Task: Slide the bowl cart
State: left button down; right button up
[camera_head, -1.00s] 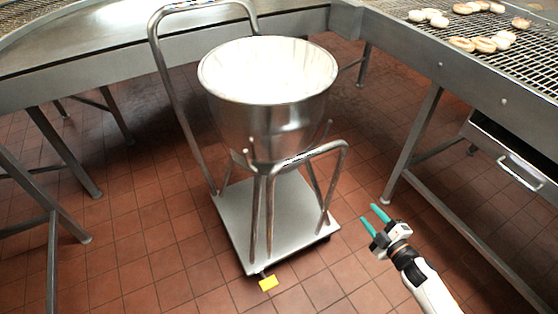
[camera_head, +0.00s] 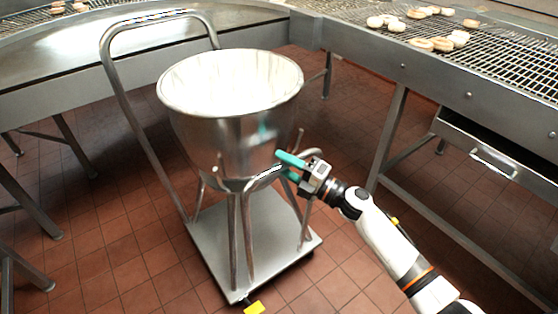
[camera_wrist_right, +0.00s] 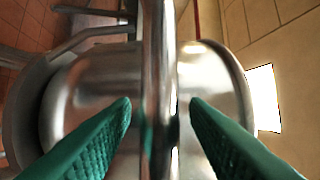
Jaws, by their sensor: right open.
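The bowl cart has a flat steel platform (camera_head: 272,232), a tall push handle (camera_head: 122,85) at the left and a large steel bowl (camera_head: 200,135) with a white filling on bent tube legs. My right gripper (camera_head: 286,166) is at the right front of the bowl, by the low tube rail (camera_head: 268,174). In the right wrist view its two green fingers are open (camera_wrist_right: 160,105), with a shiny steel tube (camera_wrist_right: 158,60) running between them. I cannot tell whether the fingers touch the tube. My left gripper is not in view.
A wire-mesh conveyor (camera_head: 490,60) with several donuts stands at the right, with an open drawer (camera_head: 490,150) below. A steel counter (camera_head: 60,85) stands behind and left of the cart. Tiled floor lies in front.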

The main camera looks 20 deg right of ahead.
jog(key=shift+x, duration=0.9)
jog(key=shift+c, duration=0.3)
grip_shut()
jog(key=shift+s+f, duration=0.1)
